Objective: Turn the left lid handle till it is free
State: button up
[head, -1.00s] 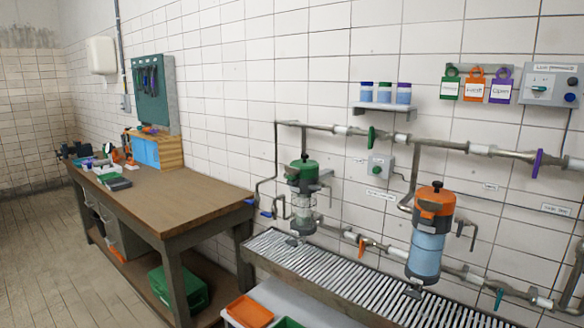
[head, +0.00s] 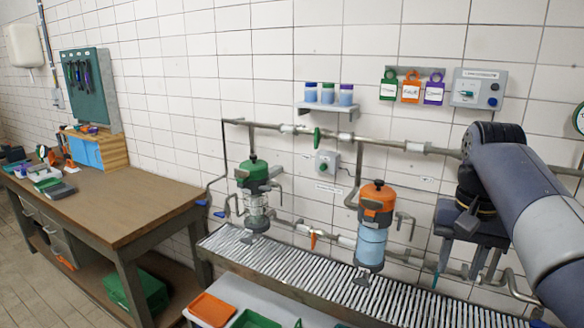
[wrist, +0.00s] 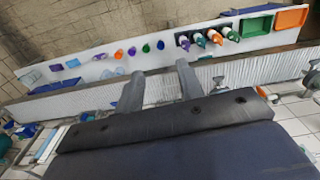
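The left filter housing has a green lid (head: 252,172) with a small dark knob on top and a grey handle (head: 276,170) at its right side. Its clear bowl (head: 255,210) hangs above the slatted drain. The right housing has an orange lid (head: 377,200), a black knob and a light blue bowl (head: 371,246). My gripper (head: 468,262) is at the right, well apart from both lids, with its fingers pointing down. In the wrist view my gripper (wrist: 161,82) shows two fingers apart with nothing between them. The lids are not clearly seen there.
A slatted drain trough (head: 310,268) runs below the housings. Pipes (head: 350,138) run along the tiled wall. A shelf with bottles (head: 327,107), hanging tags (head: 410,92) and a control box (head: 480,88) are above. A wooden workbench (head: 125,205) stands left.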

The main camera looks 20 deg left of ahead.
aim_at(242, 173)
jog(key=i+j, duration=0.15)
jog(key=j, duration=0.3)
jog(key=i+j, duration=0.15)
jog(key=j, duration=0.3)
jog(key=i+j, duration=0.15)
jog(key=j, duration=0.35)
jog(key=i+j+z, duration=0.1)
jog(key=j, duration=0.35)
jog(key=i+j, duration=0.2)
jog(key=j, duration=0.25)
jog(key=i+j, duration=0.1)
jog(key=j, duration=0.35)
jog(key=i+j, duration=0.15)
jog(key=j, duration=0.35)
jog(key=i+j, duration=0.1)
jog(key=j, duration=0.35)
jog(key=i+z, duration=0.05)
